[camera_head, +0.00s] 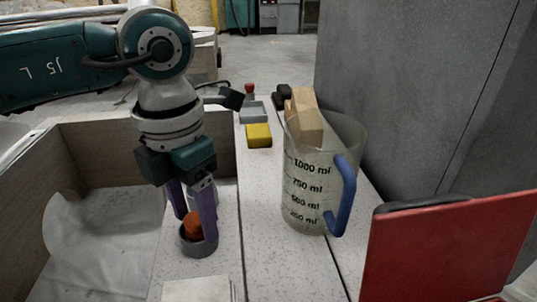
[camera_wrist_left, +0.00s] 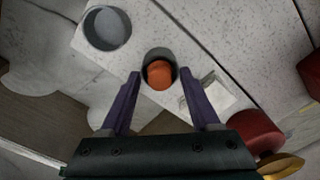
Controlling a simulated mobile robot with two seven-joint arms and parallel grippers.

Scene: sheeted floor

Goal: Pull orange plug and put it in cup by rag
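The orange plug (camera_head: 193,222) sits in a small grey cup (camera_head: 199,248) on the speckled light surface. The plug also shows in the left wrist view (camera_wrist_left: 160,76), inside its cup's rim. A second grey cup (camera_wrist_left: 107,28) looks empty, up and left of it in the wrist view; in the head view my gripper mostly hides that area. My left gripper (camera_head: 196,226) points down with its purple fingers apart, one on each side of the plug. I cannot tell whether they touch it. A crumpled whitish sheet (camera_head: 95,240), possibly the rag, lies at left. My right gripper is not in view.
A measuring jug (camera_head: 305,190) with a blue handle holds wooden blocks (camera_head: 305,115). A wooden wall (camera_head: 100,145) bounds the left area. A red panel (camera_head: 440,250) stands at front right.

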